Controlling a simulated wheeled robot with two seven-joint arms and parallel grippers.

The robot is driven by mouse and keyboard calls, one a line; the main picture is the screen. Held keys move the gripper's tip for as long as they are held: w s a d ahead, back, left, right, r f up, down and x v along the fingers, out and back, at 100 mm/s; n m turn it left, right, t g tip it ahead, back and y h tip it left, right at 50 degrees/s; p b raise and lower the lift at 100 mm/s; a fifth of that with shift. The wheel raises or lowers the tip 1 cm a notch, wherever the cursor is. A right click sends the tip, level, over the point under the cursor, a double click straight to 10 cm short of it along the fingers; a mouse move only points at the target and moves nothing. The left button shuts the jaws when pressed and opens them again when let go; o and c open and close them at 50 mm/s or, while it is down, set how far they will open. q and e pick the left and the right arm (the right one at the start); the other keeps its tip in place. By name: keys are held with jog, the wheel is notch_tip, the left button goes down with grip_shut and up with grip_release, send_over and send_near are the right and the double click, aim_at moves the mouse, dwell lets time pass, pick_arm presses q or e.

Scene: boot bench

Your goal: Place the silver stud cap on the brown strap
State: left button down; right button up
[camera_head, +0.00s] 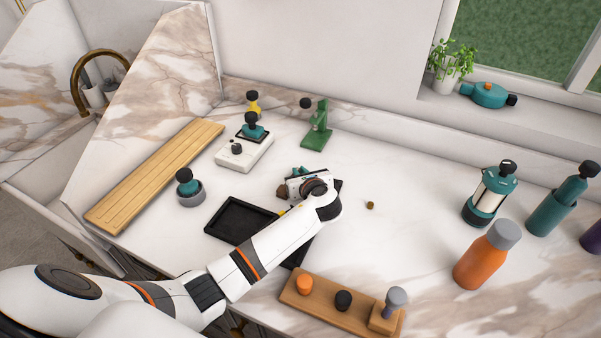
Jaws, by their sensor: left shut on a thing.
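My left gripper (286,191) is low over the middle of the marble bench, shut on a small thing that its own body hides. I cannot make out whether that thing is the silver stud cap. I cannot pick out the brown strap; the arm covers part of the bench here. A small brown piece (370,205) lies on the bench to the right of the gripper, apart from it. My right gripper is not in view.
A black tray (213,228) lies left of my forearm. A wooden block (325,304) with several knobs is at the front. An orange bottle (480,262) and a teal press (487,196) stand right. A wooden board (155,175) lies left.

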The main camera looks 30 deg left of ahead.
pick_arm(q)
jog(key=shift+f, duration=0.15)
jog(key=shift+f, duration=0.25)
jog(key=c, duration=1.4)
grip_release()
jog(key=shift+d, duration=0.1)
jog(key=shift+c, duration=0.2)
jog(key=shift+s+f, duration=0.1)
jog(key=shift+f, duration=0.05)
jog(key=shift+r, duration=0.25)
jog(key=v, duration=1.2)
jog(key=shift+r+b, duration=0.35)
jog(key=shift+r, duration=0.05)
